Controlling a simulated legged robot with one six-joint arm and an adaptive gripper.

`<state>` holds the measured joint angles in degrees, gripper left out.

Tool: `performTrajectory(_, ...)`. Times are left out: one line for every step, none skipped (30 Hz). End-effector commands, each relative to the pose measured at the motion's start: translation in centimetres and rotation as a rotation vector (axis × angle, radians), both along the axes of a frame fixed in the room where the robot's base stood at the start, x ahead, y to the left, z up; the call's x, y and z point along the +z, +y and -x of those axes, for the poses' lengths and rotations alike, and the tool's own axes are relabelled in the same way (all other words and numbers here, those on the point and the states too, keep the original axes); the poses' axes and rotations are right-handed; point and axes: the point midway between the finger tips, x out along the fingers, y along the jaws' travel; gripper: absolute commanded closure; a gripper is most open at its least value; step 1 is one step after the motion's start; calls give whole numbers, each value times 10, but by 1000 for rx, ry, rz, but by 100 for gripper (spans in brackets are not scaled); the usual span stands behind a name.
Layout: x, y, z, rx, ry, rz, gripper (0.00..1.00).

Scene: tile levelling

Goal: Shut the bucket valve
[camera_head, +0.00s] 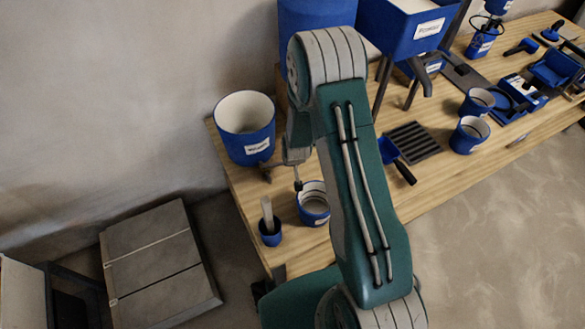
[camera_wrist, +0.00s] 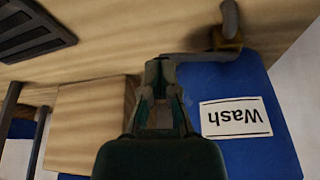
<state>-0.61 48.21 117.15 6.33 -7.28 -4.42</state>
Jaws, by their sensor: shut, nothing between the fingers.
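The blue bucket (camera_head: 233,146) with a white inside stands at the left end of the workbench. Its blue wall also fills the right of the wrist view (camera_wrist: 255,150), where its label reads "Wash" upside down. The bucket valve (camera_wrist: 230,42) shows at its lower wall, with a grey spout, a brass-coloured part and a grey lever reaching left. It is small in the head view (camera_head: 266,172). My gripper (camera_wrist: 160,66) is shut and empty, its fingertips at the lever's left end. I cannot tell whether they touch it.
A blue-and-white pot (camera_head: 314,212) and a small blue cup (camera_head: 270,238) holding a stick stand near the bench's front left. A dark slotted grate (camera_head: 415,142) lies right of my arm. Several blue containers and tools crowd the bench's right side.

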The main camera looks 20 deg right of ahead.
Motion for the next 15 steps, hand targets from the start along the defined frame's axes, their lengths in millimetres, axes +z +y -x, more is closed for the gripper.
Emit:
performTrajectory(0,0,-3,-1,1,0,100)
performTrajectory(0,0,-3,-1,1,0,100)
performTrajectory(0,0,-4,0,2,0,100)
performTrajectory(0,0,-5,0,2,0,100)
performTrajectory(0,0,-5,0,2,0,100)
performTrajectory(0,0,-5,0,2,0,100)
performTrajectory(0,0,-5,0,2,0,100)
performTrajectory(0,0,-5,0,2,0,100)
performTrajectory(0,0,-5,0,2,0,100)
performTrajectory(0,0,-5,0,2,0,100)
performTrajectory(0,0,-5,0,2,0,100)
performTrajectory(0,0,-5,0,1,0,100)
performTrajectory(0,-1,-6,0,1,0,100)
performTrajectory(0,-1,-8,-1,0,0,100)
performTrajectory(0,-2,-11,-1,-1,0,100)
